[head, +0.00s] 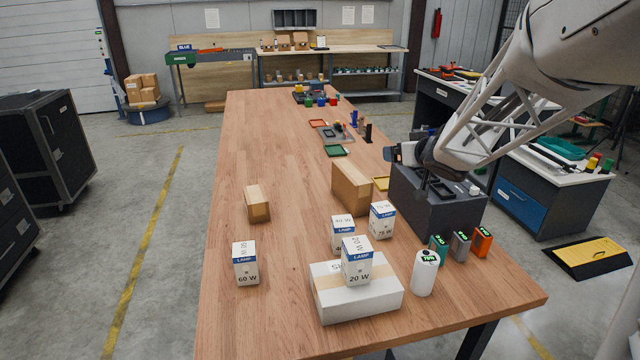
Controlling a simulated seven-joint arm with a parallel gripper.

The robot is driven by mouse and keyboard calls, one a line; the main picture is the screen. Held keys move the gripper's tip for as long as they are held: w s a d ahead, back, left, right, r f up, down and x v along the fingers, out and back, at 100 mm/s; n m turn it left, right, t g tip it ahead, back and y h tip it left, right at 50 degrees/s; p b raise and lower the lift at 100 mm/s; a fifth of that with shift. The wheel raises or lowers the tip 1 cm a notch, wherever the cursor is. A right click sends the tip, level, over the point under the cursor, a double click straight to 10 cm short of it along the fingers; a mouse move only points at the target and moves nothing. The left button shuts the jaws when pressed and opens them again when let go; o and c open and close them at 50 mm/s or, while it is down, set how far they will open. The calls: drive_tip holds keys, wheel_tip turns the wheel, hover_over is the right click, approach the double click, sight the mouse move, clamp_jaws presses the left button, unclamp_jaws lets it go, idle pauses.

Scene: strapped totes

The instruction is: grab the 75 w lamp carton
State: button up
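The 75 W lamp carton (381,220) is a white box with a blue band. It stands upright on the wooden table, right of and slightly behind the 40 W lamp carton (342,232). The 20 W lamp carton (356,262) stands on a flat white box (335,298) in front of them. The 60 W lamp carton (246,264) stands alone to the left. My gripper (400,153) is above the table's right side, beyond the 75 W carton and apart from it. Its fingers are too small and dark to tell whether they are open.
A brown carton (352,186) stands behind the lamp cartons, and a smaller one (257,203) to the left. A dark grey box (430,208) is at the right edge. A white cylinder (425,273) and an orange box (482,241) stand front right. The table's left middle is clear.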

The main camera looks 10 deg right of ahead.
approach(386, 209)
drive_tip(key=x, duration=0.3)
drive_tip(key=shift+w+a+f, duration=0.15)
drive_tip(key=shift+w+f, duration=0.15)
drive_tip(key=shift+x, duration=1.3)
drive_tip(key=shift+w, duration=0.1)
drive_tip(key=shift+x, duration=2.5)
drive_tip(key=shift+r, duration=0.1)
drive_tip(key=shift+c, duration=0.4)
drive_tip(key=c, duration=0.9)
